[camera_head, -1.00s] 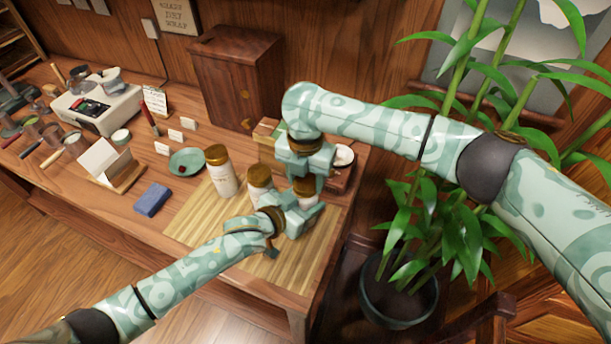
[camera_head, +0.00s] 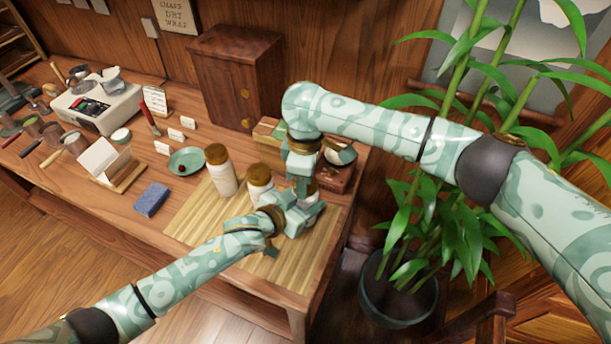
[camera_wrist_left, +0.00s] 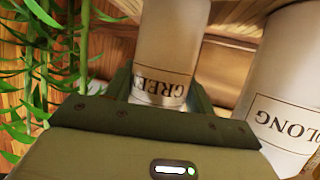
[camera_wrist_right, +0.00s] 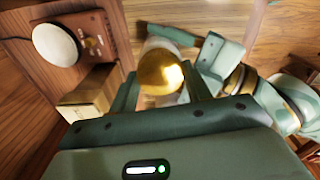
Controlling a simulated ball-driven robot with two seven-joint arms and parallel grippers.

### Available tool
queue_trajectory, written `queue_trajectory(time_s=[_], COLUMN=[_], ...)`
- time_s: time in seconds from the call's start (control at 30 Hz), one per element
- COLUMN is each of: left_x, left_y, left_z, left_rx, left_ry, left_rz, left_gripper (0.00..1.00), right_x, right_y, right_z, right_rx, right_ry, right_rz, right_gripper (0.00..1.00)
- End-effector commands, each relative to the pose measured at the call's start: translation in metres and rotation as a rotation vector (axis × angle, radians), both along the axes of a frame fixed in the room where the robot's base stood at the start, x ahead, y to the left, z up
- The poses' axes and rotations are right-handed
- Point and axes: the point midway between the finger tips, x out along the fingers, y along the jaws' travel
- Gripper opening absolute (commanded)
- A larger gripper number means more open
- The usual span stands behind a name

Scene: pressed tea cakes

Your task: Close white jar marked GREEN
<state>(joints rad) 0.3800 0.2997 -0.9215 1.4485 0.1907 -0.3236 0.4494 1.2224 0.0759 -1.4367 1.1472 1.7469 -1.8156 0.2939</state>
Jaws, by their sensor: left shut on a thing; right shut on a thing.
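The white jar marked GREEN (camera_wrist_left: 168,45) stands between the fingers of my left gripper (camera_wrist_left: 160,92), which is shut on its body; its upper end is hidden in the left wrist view. My left gripper (camera_head: 298,215) also shows in the head view, at the bamboo mat. A gold lid (camera_wrist_right: 161,72) is between the fingers of my right gripper (camera_wrist_right: 160,92), which is shut on it from above. White jar body shows just beyond the lid; I cannot tell whether the lid is fully seated. In the head view my right gripper (camera_head: 303,182) is directly above the left one and hides most of the jar.
Two gold-lidded white jars, one tall (camera_head: 223,178) and one closer (camera_head: 260,185), stand left of the grippers on the bamboo mat (camera_head: 195,222). The OOLONG jar (camera_wrist_left: 288,95) is close beside the left gripper. The mat's front is clear.

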Motion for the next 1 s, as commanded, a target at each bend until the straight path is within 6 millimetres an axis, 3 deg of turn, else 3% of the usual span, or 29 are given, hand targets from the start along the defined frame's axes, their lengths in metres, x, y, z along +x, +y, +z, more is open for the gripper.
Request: queue_trajectory(time_s=[0.07,0.1,0.17,0.77,1.0], left_x=[-0.001,-0.001,-0.001,0.002,0.001], left_y=[-0.001,-0.001,-0.001,0.001,0.002], left_z=[0.0,0.0,0.0,0.0,-0.001], left_rx=[0.0,0.0,0.0,0.003,0.004], left_ry=[0.0,0.0,0.0,-0.001,0.001], left_rz=[-0.002,-0.002,-0.002,0.003,0.003], left_gripper=[0.0,0.0,0.0,0.0,0.0], right_x=[0.0,0.0,0.0,-0.003,-0.002], right_y=[0.0,0.0,0.0,0.004,0.004], right_z=[0.001,0.001,0.001,0.001,0.031], right_rx=[0.001,0.001,0.001,0.008,0.009], right_ry=[-0.001,-0.001,-0.001,0.006,0.001], right_rz=[0.0,0.001,0.001,0.009,0.011], right_gripper=[0.21,0.54,0.7,0.7,0.7])
